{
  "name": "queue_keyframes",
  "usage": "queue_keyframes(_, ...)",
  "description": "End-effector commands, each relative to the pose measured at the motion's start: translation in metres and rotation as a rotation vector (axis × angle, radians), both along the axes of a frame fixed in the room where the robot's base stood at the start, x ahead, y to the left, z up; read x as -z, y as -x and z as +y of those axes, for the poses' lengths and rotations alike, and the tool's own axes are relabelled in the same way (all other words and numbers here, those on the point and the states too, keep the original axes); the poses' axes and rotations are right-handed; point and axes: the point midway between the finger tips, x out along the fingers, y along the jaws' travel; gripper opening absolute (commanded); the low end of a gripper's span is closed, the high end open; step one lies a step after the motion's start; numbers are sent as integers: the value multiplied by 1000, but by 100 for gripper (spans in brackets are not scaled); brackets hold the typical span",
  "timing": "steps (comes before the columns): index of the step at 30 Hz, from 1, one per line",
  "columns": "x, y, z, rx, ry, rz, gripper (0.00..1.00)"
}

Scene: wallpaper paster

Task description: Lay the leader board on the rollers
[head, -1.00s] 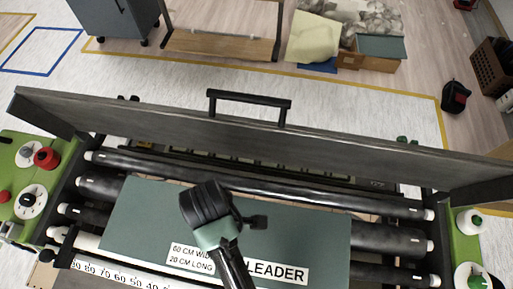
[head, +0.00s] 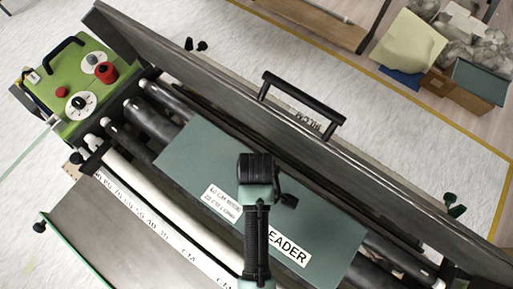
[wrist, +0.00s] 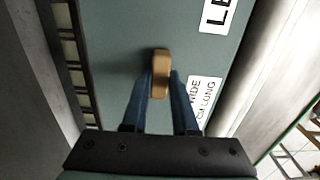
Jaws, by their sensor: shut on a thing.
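The leader board (head: 185,150) is a flat grey-green panel with white labels, one reading "LEADER". It lies over the dark rollers (head: 158,118) of the paster, roughly along them. I cannot tell whether it touches them or hangs just above. In the wrist view the board (wrist: 115,30) fills the middle, with a small wooden knob (wrist: 161,68) standing on it. My gripper (wrist: 160,80) has its two blue fingers shut on this knob. In the head view my arm's end covers the knob and fingers.
A tilted grey cover (head: 215,85) with a black handle (head: 303,100) stands behind the rollers. A green control panel (head: 75,80) with a red button is at the left. A white ruler bar (head: 150,215) and a grey table (head: 110,235) lie in front.

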Motion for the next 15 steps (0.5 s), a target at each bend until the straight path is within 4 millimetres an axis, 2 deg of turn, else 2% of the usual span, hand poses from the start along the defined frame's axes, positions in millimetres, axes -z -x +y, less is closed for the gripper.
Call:
queue_keyframes(4,16,0,0,0,0,0,0)
queue_keyframes(15,21,-1,0,0,0,-2,0)
